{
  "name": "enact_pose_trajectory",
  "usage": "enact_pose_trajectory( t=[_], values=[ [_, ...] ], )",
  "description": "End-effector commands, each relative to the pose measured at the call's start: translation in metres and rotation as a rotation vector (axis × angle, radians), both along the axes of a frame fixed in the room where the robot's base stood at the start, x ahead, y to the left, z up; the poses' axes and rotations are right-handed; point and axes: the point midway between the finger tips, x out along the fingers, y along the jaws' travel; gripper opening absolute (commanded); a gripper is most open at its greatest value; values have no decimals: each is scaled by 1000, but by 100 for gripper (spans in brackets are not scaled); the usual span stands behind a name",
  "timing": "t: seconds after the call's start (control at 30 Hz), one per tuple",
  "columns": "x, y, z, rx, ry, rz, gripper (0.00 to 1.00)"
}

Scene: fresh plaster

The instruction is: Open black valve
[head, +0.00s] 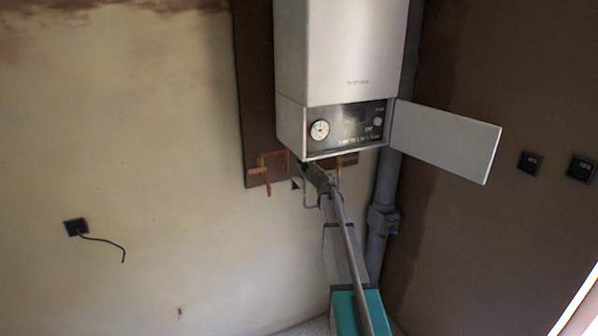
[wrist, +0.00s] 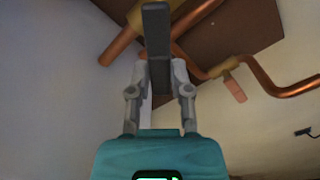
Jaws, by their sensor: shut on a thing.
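In the wrist view the black valve (wrist: 157,28) shows as a long dark lever standing upright in the middle of the picture. My gripper (wrist: 158,72) has its two grey fingers closed on either side of the lever's lower part. In the head view my gripper (head: 304,170) is just below the underside of the white boiler (head: 340,45), by the pipes. The black valve cannot be made out clearly there, as it is small and close to my arm.
Copper pipes (head: 272,158) run under the boiler, and one with a brass fitting crosses the right of the wrist view (wrist: 262,80). The boiler's front flap (head: 445,140) hangs open to the right. A grey vertical pipe (head: 383,195) stands right of my arm.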

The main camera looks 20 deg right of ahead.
Motion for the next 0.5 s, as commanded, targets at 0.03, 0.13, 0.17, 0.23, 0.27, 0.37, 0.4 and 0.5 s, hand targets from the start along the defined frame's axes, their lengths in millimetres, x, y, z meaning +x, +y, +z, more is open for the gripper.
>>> enact_pose_trajectory(
  t=[0.03, 0.13, 0.17, 0.23, 0.27, 0.37, 0.4, 0.5],
  values=[
    [0, -1, 0, 6, 1, -2, 0],
    [0, -2, 1, 39, 1, -1, 0],
    [0, -3, 2, 54, 2, -1, 0],
    [0, -5, 3, 101, 3, -1, 0],
    [0, -6, 4, 123, 5, -1, 0],
    [0, -9, 5, 203, 7, -1, 0],
    [0, -10, 6, 235, 8, -1, 0],
    [0, -13, 7, 314, 10, -1, 0]
  ],
)
